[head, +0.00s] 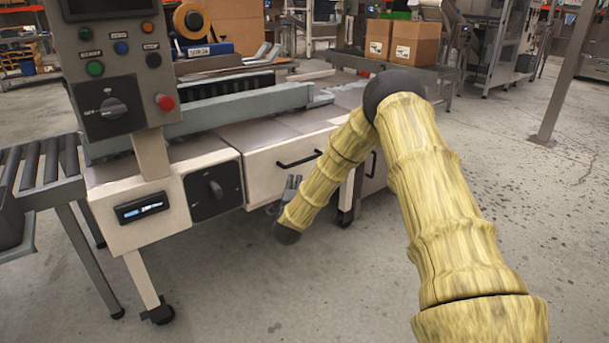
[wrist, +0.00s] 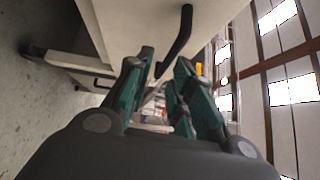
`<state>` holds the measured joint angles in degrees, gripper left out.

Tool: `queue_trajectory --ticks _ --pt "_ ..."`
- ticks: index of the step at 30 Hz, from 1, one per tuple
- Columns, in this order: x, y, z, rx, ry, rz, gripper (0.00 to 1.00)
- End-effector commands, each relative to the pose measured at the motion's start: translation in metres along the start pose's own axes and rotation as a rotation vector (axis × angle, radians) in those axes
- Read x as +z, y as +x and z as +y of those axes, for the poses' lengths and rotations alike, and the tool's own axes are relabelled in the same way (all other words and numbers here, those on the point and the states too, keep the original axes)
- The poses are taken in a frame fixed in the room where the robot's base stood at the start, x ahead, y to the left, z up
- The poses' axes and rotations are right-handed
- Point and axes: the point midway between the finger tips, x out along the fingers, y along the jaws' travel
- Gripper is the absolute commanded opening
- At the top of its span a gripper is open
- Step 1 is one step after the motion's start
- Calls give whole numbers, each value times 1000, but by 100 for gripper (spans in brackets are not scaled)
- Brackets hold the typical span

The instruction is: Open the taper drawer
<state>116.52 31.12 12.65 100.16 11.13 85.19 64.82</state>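The taper drawer (head: 262,171) is a cream front with a black bar handle (head: 299,160), in the middle of the head view. It looks shut, about flush with the machine body. My gripper (head: 293,181) is just below the handle, close to the drawer front. In the wrist view my gripper (wrist: 165,63) has its teal-padded fingers spread with nothing held. The black handle (wrist: 178,42) runs slanted just ahead of the fingertips, its lower end near the gap between them. I cannot tell whether any finger touches it.
A control panel (head: 112,70) with buttons and a dial box (head: 213,190) stand left of the drawer. A roller conveyor (head: 40,172) is at far left. A second black handle (head: 373,164) shows partly behind my arm. Open concrete floor (head: 250,290) lies in front.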

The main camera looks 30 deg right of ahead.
Motion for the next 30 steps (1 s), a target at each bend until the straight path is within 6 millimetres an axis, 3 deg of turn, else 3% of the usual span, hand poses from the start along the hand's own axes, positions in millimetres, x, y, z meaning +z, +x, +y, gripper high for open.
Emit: queue_trajectory --ticks 5,13,30 --pt "-15 19 -8 -62 81 53 23" --pt "-19 39 -12 -75 98 63 23" --pt "-24 119 -17 -74 95 61 23"
